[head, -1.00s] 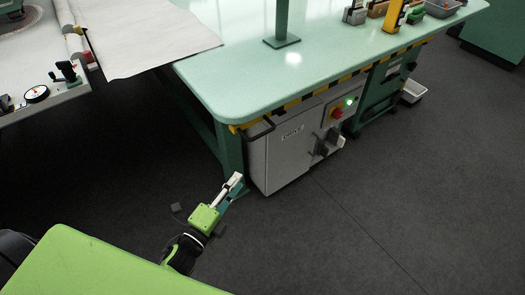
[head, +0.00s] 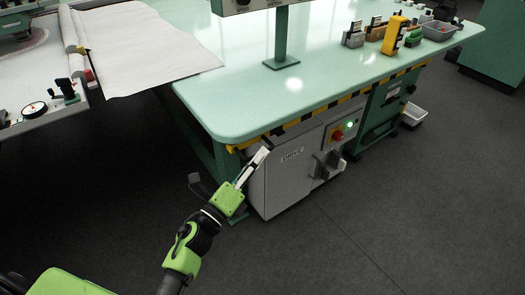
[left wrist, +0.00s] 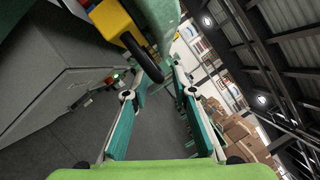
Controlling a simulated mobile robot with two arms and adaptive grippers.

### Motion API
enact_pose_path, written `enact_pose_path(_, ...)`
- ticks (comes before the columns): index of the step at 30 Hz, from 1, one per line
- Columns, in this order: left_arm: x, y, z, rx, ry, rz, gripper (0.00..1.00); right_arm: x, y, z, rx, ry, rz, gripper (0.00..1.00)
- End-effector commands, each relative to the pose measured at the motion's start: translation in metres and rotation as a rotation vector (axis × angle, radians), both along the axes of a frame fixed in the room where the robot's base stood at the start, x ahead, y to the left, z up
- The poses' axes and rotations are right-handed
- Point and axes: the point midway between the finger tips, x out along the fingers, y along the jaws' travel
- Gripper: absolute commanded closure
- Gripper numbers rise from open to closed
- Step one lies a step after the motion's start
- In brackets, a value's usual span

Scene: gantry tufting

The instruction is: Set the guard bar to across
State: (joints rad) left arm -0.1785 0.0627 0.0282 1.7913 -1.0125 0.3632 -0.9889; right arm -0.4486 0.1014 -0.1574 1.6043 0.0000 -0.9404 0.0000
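The guard bar (left wrist: 143,57) appears to be the dark rod at the yellow block (left wrist: 112,20) under the table edge in the left wrist view. Its near end lies between my left fingertips in that picture; I cannot tell whether they touch it. My left gripper (head: 262,148) is at the table's near corner, in front of the grey drive cabinet (head: 286,170), and hides part of the bar there. In the left wrist view the left gripper (left wrist: 158,78) has its fingers apart, with nothing clamped. My right gripper is not in view.
The pale green table (head: 240,108) has a striped edge above the cabinet. A post (head: 281,45) stands on it. The cabinet carries dark handles (head: 328,165) and a red knob (head: 338,135). A white cloth (head: 135,45) lies at left.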

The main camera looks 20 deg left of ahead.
Motion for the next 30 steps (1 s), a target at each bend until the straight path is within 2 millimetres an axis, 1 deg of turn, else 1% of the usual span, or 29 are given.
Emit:
enact_pose_path(1,0.007,-0.002,0.003,0.0,-0.002,-0.001,0.75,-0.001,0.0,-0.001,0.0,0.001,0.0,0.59)
enact_pose_path(3,0.015,-0.005,0.004,0.0,-0.001,-0.001,0.75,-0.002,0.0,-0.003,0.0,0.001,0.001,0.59)
enact_pose_path(6,0.021,-0.007,0.005,0.0,0.0,0.0,0.75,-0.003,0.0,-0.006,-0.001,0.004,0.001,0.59)
enact_pose_path(16,0.024,-0.008,0.005,-0.001,0.001,0.0,0.75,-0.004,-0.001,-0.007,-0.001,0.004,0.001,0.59)
enact_pose_path(17,0.024,-0.008,0.005,-0.001,0.001,0.0,0.78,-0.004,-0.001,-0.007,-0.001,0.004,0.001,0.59)
enact_pose_path(18,0.024,-0.008,0.005,-0.001,0.001,0.0,0.88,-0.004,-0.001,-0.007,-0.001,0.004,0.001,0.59)
enact_pose_path(19,0.024,-0.008,0.005,-0.001,0.001,0.0,0.96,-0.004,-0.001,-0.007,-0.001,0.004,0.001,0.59)
enact_pose_path(20,0.024,-0.008,0.005,-0.001,0.001,0.0,1.0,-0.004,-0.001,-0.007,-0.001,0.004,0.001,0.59)
enact_pose_path(26,0.024,-0.008,0.005,-0.001,0.001,0.0,1.0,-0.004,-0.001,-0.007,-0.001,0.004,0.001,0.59)
enact_pose_path(30,0.025,-0.002,0.004,0.0,0.002,0.001,1.0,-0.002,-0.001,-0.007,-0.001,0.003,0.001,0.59)
